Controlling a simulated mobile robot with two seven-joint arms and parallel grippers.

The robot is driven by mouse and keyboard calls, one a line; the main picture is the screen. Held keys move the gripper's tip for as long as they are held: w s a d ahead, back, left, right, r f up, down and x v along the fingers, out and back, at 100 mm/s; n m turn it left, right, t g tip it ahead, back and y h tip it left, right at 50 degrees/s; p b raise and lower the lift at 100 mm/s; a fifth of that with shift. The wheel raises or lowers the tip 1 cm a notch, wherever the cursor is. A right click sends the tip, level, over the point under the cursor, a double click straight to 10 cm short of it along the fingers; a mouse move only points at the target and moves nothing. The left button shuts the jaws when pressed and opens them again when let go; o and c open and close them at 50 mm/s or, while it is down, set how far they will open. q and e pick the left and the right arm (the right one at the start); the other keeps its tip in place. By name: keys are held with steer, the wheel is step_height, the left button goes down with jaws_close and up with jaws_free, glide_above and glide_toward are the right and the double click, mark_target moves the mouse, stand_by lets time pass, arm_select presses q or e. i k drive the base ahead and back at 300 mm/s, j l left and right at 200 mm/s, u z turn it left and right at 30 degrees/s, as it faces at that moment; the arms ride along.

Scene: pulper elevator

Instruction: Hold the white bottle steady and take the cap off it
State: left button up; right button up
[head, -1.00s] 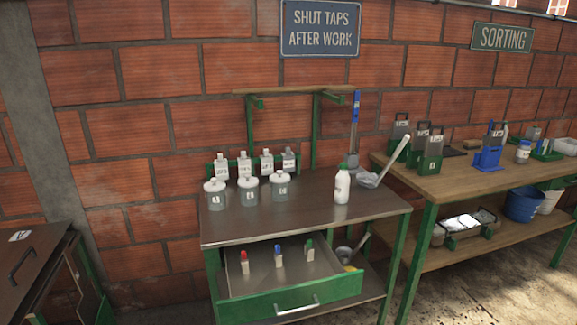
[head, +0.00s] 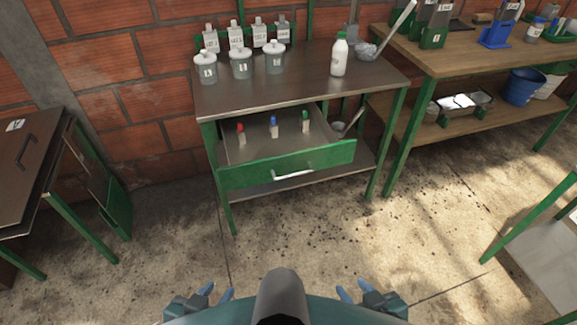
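The white bottle (head: 339,58) stands upright on the right part of the metal-topped table (head: 290,84). Its green cap (head: 341,35) is on its top. My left gripper (head: 215,293) is low at the bottom of the head view, far from the bottle, with its two blue fingers apart and nothing between them. My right gripper (head: 356,291) is also low at the bottom, right of centre, with its fingers apart and empty. Neither gripper touches anything.
Several lidded jars (head: 241,64) stand left of the bottle, and a ladle (head: 368,49) lies to its right. An open drawer (head: 285,168) juts out below, holding red, blue and green-topped items. A wooden bench (head: 450,60) stands at right. The floor in front is clear.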

mark_target(340, 48)
steer(key=l+u, duration=0.1)
steer(key=u, duration=0.3)
steer(key=i+l+u, duration=0.1)
steer(key=u, duration=0.3)
steer(key=l+u, duration=0.2)
steer(key=u, duration=0.25)
steer(key=l+u, duration=0.35)
steer(key=l, duration=0.15)
steer(key=k+l+u, duration=0.1)
steer(key=l+u, duration=0.2)
steer(key=l, duration=0.15)
steer(key=k+l+u, duration=0.1)
steer(key=l, duration=0.25)
steer(key=k+l, duration=0.1)
steer(key=l, duration=0.25)
steer(key=k+l+u, duration=0.15)
steer(key=l, duration=0.25)
steer(key=i, duration=0.05)
